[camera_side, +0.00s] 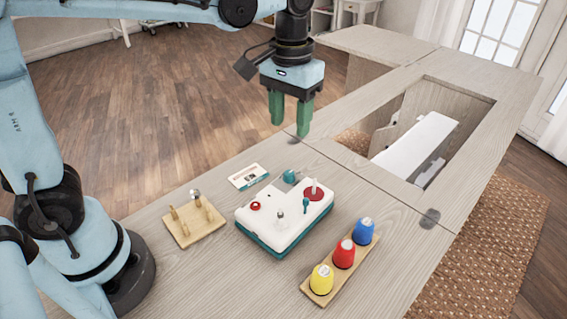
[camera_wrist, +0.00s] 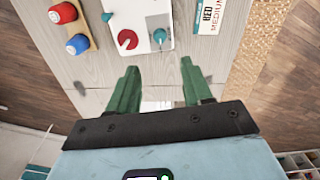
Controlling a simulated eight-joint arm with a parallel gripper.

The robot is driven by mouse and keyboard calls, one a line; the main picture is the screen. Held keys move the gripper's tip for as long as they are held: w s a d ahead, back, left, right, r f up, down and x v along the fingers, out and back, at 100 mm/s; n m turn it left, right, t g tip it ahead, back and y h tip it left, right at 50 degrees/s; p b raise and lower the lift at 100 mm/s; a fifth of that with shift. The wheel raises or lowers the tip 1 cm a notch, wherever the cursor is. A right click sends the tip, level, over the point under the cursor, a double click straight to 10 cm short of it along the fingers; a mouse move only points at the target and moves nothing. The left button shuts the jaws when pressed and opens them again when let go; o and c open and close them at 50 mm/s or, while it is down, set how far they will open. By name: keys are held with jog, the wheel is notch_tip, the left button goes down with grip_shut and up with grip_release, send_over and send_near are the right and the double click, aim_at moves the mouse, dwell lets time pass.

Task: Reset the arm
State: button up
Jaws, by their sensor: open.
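My gripper (camera_side: 291,112), with two green fingers, hangs in the air above the far end of the wooden table (camera_side: 165,279), beyond the white and teal machine (camera_side: 273,229). Its fingers point down, apart and empty. In the wrist view my gripper (camera_wrist: 158,82) also shows open, with nothing between its fingers and bare tabletop beyond them. The machine (camera_wrist: 140,18) shows above the fingers there. My arm reaches in from the left in the side view.
A wooden tray (camera_side: 318,299) holds yellow (camera_side: 321,279), red (camera_side: 344,254) and blue (camera_side: 364,231) thread spools. A pegged wooden block (camera_side: 184,234) stands left of the machine. A printed card (camera_side: 248,176) lies behind it. The cabinet opening (camera_side: 465,92) holds a white panel (camera_side: 414,141).

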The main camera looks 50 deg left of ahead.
dwell(0.3)
jog(key=s+a+f+m+t, duration=0.1)
jog(key=s+a+f+t, duration=0.2)
jog(key=s+a+t, duration=0.4)
jog(key=shift+s+f+m, duration=0.2)
jog(key=shift+s+m, duration=0.1)
jog(key=shift+s, duration=0.4)
